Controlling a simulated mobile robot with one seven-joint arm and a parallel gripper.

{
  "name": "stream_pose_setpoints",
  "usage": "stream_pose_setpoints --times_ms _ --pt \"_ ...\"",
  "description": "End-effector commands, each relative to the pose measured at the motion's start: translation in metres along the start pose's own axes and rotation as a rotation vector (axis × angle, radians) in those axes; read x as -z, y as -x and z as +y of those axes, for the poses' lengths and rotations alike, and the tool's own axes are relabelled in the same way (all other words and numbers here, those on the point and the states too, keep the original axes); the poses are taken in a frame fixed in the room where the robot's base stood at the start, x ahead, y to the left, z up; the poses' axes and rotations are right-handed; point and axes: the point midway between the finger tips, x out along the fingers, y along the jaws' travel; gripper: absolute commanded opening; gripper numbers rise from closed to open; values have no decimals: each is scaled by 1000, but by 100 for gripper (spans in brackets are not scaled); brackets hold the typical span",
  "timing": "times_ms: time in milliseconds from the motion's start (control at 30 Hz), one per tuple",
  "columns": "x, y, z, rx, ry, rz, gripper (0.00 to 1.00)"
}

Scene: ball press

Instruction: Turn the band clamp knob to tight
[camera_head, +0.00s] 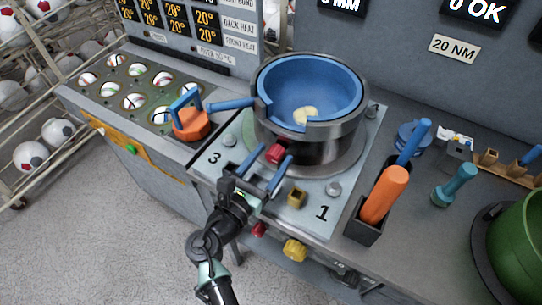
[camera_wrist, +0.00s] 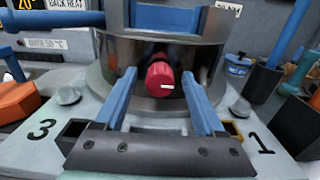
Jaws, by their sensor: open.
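The red band clamp knob (camera_head: 276,153) sits on the front of the dark metal band (camera_head: 312,150) around the blue bowl (camera_head: 345,85). In the wrist view the knob (camera_wrist: 160,77) is near the middle, with a short white mark lying almost level on its face. My gripper (camera_head: 269,158) is open, its two blue fingers pointing at the band. In the wrist view the fingers (camera_wrist: 160,73) stand left and right of the knob with gaps on both sides. Whether the tips reach past the knob's face is hard to tell.
The pale base plate, marked 3 and 1, carries a silver bolt (camera_head: 333,189) and a small brass block (camera_head: 297,198). An orange-hubbed blue handle (camera_head: 191,124) is at the left. A black holder (camera_head: 363,222) with orange and blue handles stands at the right. A yellow knob (camera_head: 295,250) is below.

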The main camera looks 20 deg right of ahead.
Motion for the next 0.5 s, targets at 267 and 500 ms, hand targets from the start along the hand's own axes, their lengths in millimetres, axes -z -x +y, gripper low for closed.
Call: stream_pose_setpoints --times_ms 267,500 --pt "0 -3 0 1 -1 0 72" --pt "0 -3 0 1 -1 0 36"
